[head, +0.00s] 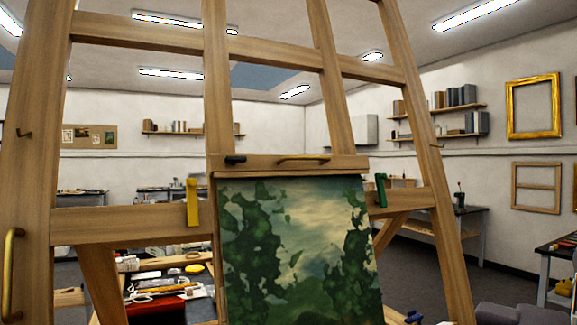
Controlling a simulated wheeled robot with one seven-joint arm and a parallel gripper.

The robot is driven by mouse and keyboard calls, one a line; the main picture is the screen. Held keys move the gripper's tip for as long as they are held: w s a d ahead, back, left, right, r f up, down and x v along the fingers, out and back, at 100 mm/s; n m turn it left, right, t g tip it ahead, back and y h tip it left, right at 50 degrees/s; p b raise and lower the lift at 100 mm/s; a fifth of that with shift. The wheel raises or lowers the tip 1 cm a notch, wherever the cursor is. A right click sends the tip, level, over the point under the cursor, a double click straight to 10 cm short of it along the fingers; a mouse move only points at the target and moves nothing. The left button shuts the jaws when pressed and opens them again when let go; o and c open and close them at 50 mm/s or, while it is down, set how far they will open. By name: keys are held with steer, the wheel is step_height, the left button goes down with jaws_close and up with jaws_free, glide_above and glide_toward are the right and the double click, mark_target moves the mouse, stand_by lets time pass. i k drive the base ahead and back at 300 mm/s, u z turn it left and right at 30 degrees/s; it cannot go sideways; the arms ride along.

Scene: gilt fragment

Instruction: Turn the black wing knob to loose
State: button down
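The black wing knob (235,160) sits on the left part of the wooden top clamp bar (350,162) of a large easel. It looks small and lies roughly level, with its wings pointing sideways. Whether it is tight or loose cannot be told. A brass handle (303,158) is to its right on the same bar. The bar rests at the top edge of a green landscape painting (300,250). My gripper is not in view. Nothing covers the knob.
The easel's wooden frame (20,150) fills the foreground, with a yellow clip (193,203) and a green clip (381,190) beside the painting. A blue knob (412,317) is at the lower right. A yellow handle (11,275) is on the left post. A cluttered table (175,305) stands behind.

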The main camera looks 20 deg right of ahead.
mark_target(233, 160)
steer(key=k, duration=0.5)
steer(key=u, duration=1.6)
steer(key=i, duration=1.3)
steer(key=z, duration=2.2)
